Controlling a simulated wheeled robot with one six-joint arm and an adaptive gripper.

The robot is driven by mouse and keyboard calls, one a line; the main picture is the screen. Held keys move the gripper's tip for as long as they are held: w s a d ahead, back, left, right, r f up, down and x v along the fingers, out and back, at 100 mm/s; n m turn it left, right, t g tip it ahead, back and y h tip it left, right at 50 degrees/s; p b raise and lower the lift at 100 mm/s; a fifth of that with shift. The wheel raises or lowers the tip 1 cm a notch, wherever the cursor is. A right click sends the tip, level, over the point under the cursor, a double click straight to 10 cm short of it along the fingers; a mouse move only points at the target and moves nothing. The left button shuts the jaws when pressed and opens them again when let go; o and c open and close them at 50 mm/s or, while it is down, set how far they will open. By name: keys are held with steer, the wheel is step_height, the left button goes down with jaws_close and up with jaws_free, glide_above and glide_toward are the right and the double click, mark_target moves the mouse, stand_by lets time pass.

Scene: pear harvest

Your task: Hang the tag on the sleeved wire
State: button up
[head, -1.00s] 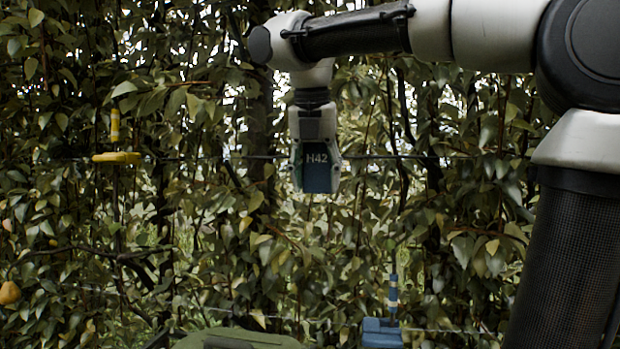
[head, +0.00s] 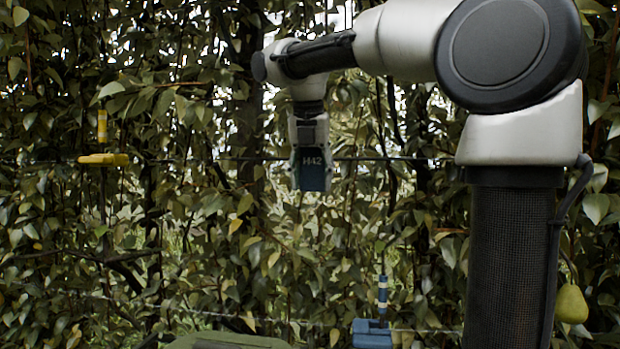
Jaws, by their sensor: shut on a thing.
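The tag hangs upright below the wrist, between the fingers. A thin dark upper wire (head: 390,158) runs across the foliage at about the tag's height in the picture. The tag and gripper cover part of it, and I cannot tell how far behind them it is. A paler lower wire (head: 420,331) crosses near the bottom.
A yellow block with a striped post (head: 103,160) is on the upper wire at left. A blue block with a striped post (head: 372,335) is low, right of centre. A green rounded object (head: 225,341) is at the bottom edge. A pear (head: 571,304) hangs at right. Dense leaves fill the background.

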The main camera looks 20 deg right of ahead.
steer(key=shift+w+d+f, duration=0.45)
steer(key=shift+w+d, duration=0.3)
steer(key=shift+w, duration=0.3)
steer(key=shift+w+d+f, duration=0.5)
steer(key=shift+w+d, duration=0.2)
steer(key=shift+w, duration=0.4)
steer(key=shift+w+d+f, duration=0.45)
steer(key=shift+w+d, duration=0.3)
steer(key=shift+w, duration=0.3)
steer(key=o, duration=1.1)
